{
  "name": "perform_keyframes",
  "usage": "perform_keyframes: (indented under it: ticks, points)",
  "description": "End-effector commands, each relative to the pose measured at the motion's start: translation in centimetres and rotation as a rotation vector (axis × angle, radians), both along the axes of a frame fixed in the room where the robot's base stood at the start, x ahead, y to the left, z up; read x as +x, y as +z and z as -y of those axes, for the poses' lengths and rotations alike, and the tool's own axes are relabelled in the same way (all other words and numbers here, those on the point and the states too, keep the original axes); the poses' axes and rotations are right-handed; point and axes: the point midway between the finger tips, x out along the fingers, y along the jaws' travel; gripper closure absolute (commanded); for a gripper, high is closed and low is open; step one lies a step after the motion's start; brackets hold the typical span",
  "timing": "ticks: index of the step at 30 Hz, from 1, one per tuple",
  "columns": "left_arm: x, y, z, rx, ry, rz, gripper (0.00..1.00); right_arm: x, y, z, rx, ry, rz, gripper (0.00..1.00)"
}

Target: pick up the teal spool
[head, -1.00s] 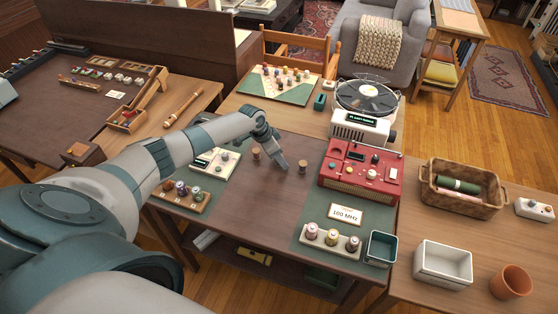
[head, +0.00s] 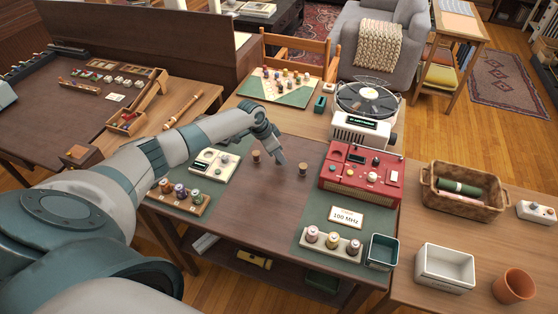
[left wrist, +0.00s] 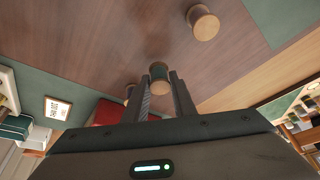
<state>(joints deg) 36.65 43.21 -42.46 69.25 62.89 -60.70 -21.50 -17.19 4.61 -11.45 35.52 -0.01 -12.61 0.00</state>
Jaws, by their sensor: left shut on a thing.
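My left gripper (head: 279,158) is over the middle of the brown desk, pointing down. In the left wrist view its fingers (left wrist: 160,93) are shut on a spool with a pale wooden end and a dark teal-looking body, the teal spool (left wrist: 158,72). This spool is hidden behind the gripper in the head view. Two other wooden-ended spools stand apart on the desk: one left of the gripper (head: 256,155) and one right of it (head: 303,169). Both also show in the left wrist view, at the top (left wrist: 203,22) and beside the fingers (left wrist: 130,91). My right gripper is not in view.
A red radio-like box (head: 335,183) and a white turntable (head: 361,130) stand to the right. Racks of thread spools (head: 350,248) (head: 200,208), a cream dial box (head: 200,170) and an open teal bin (head: 370,258) sit near the edges. The desk's front middle is clear.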

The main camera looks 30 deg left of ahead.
Motion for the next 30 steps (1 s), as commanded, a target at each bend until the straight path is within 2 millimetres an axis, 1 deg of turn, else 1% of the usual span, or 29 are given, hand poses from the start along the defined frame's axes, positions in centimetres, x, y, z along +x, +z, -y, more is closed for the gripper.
perform_keyframes:
  ticks: [1, 3, 8, 12, 18, 24, 30]
  points:
    - [0.1, 0.6, -0.1, 0.001, -0.001, 0.004, 0.97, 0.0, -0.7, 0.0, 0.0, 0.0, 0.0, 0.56]
    - [0.1, 1.7, 0.2, 0.0, -0.002, 0.004, 0.97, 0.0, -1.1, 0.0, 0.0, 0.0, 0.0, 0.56]
    - [-0.3, 3.3, 3.3, -0.003, -0.005, 0.004, 0.97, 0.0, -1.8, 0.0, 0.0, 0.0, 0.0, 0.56]
    - [-0.5, 5.0, 6.1, -0.002, -0.005, 0.005, 0.97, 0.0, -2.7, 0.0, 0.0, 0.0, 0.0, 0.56]
    - [-1.0, 7.0, 9.3, -0.001, -0.003, 0.004, 0.97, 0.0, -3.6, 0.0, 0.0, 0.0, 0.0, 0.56]
    - [-1.2, 8.2, 11.2, -0.001, -0.001, 0.002, 0.97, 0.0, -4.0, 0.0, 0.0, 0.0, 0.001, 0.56]
    - [-1.3, 8.6, 11.6, 0.0, 0.0, 0.001, 0.97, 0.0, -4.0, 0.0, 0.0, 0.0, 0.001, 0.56]
